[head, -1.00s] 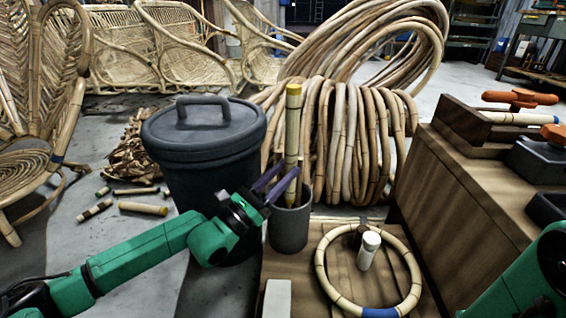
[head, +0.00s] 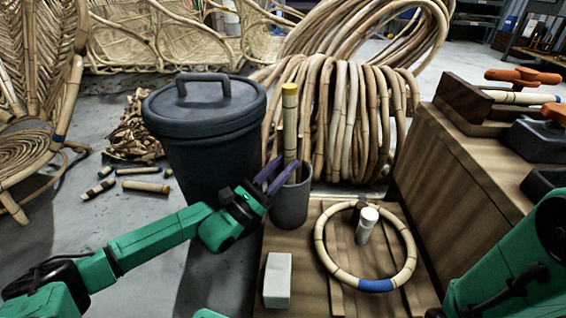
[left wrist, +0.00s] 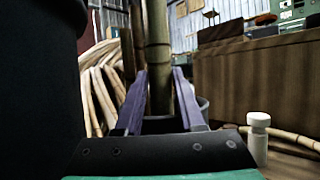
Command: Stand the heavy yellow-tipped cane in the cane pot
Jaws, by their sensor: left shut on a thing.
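The yellow-tipped cane (head: 290,125) stands nearly upright, its lower end inside the dark grey cane pot (head: 291,205), where the pot wall hides it. My left gripper (head: 276,176) is shut on the cane at about the height of the pot's rim. I cannot see whether the cane's foot touches the pot's bottom. My right arm shows at the lower right, but its gripper is out of view.
A lidded dark bin (head: 205,125) stands close left of the pot. A rattan ring (head: 323,262), a white bottle (head: 366,226) and a pale block (head: 277,280) are on the low wooden platform. Coiled canes (head: 345,120) rise behind; a wooden bench (head: 455,190) is right.

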